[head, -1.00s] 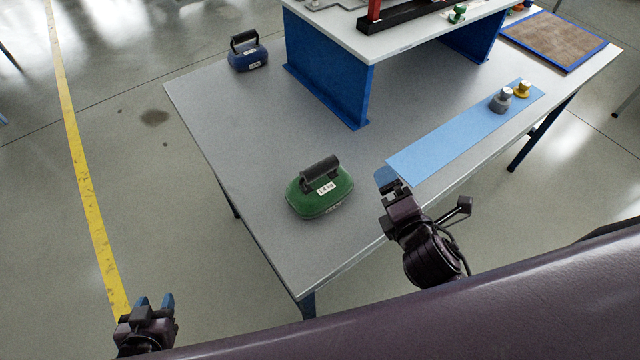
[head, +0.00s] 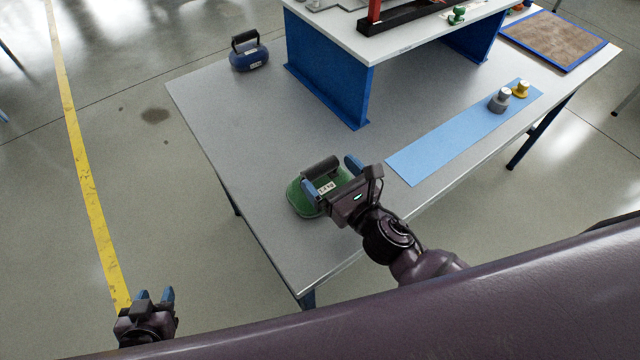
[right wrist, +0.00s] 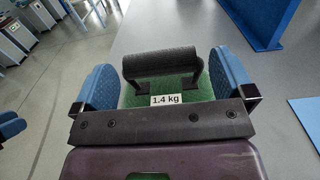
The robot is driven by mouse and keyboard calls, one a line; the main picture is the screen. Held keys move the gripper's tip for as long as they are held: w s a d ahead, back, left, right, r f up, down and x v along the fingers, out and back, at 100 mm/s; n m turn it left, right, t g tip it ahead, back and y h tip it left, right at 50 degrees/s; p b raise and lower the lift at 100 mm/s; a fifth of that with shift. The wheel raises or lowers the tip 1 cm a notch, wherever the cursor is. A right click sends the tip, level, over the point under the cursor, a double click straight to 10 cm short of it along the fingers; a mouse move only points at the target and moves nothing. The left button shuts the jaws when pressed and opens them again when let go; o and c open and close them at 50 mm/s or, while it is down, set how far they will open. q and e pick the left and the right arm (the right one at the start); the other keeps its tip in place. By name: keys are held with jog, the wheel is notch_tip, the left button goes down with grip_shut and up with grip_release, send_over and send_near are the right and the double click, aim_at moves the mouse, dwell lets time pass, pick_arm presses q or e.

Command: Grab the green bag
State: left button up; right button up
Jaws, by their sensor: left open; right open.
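The green bag (head: 304,199) sits on the grey table, with a black handle (head: 320,168) on top and a white 1.4 kg label. My right gripper (head: 332,176) is open at the bag, its blue fingers on either side of the handle. In the right wrist view the handle (right wrist: 160,62) lies between the two spread fingers, with a gap at each side, and the green bag (right wrist: 197,88) shows below it. Part of the bag is hidden by my gripper. My left gripper (head: 154,296) is open and empty, low at the left beyond the table.
A blue bag (head: 249,57) stands at the table's far left corner. A raised white shelf on blue supports (head: 335,88) stands behind the green bag. A light blue mat (head: 450,140) with grey (head: 499,101) and yellow (head: 520,89) weights lies to the right. The table left of the green bag is clear.

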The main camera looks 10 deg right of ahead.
jog(key=shift+p+x, duration=0.35)
jog(key=shift+x, duration=2.4)
jog(key=shift+a+f, duration=0.1)
jog(key=shift+f, duration=0.1)
jog(key=shift+c, duration=0.3)
jog(key=c, duration=1.7)
jog(key=shift+o, duration=0.2)
jog(key=shift+r, duration=0.15)
